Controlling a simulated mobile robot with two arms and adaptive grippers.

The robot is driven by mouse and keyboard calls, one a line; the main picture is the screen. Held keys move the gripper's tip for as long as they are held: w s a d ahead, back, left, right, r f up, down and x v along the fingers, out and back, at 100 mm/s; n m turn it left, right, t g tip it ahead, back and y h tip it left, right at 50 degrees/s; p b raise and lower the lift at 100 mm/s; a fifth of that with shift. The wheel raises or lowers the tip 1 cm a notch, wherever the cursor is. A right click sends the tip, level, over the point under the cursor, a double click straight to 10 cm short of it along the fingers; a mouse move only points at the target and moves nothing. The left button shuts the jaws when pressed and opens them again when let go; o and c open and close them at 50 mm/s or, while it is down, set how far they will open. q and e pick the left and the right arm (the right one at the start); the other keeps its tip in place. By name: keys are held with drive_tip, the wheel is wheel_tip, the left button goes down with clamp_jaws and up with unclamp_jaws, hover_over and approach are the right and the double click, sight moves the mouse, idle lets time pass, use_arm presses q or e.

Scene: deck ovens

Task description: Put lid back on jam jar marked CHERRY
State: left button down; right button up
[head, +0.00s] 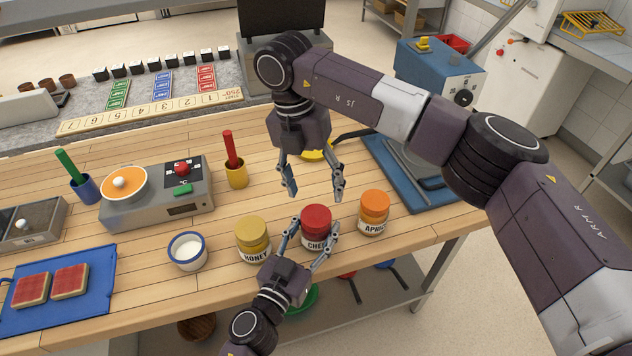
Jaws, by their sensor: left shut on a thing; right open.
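The jam jar marked CHERRY (317,243) stands upright on the wooden table near its front edge, its label partly covered. A red lid (315,214) appears to sit on its top; I cannot tell whether it is fully seated. My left gripper (309,238) comes from the front and is shut on the CHERRY jar, one finger on each side. My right gripper (315,196) is open and empty, pointing down above and just behind the red lid, apart from it.
The HONEY jar (254,238) stands close left, the apricot jar (374,212) close right. A blue tray (437,200) lies right.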

sight(316, 215)
drive_tip(key=n, duration=0.3)
drive_tip(key=shift+d+r+n, duration=0.1)
drive_tip(key=shift+n, duration=0.2)
drive_tip(key=n, duration=0.5)
drive_tip(key=shift+r, duration=0.2)
drive_tip(key=n, duration=0.6)
drive_tip(key=shift+s+r+n+t+y, duration=0.1)
drive_tip(key=shift+r+n+t+y, duration=0.1)
drive_tip(key=shift+n+t+y, duration=0.15)
drive_tip(key=n, duration=0.6)
drive_tip(key=shift+s+d+r+n+y, duration=0.1)
drive_tip(key=shift+s+r+n+y, duration=0.05)
drive_tip(key=shift+r+n+y, duration=0.15)
drive_tip(key=n, duration=0.3)
drive_tip(key=shift+s, duration=0.1)
drive_tip(key=n, duration=0.4)
drive_tip(key=shift+s+r+n+y, duration=0.15)
drive_tip(key=shift+n+y, duration=0.1)
drive_tip(key=shift+n, duration=0.1)
drive_tip(key=shift+f, duration=4)
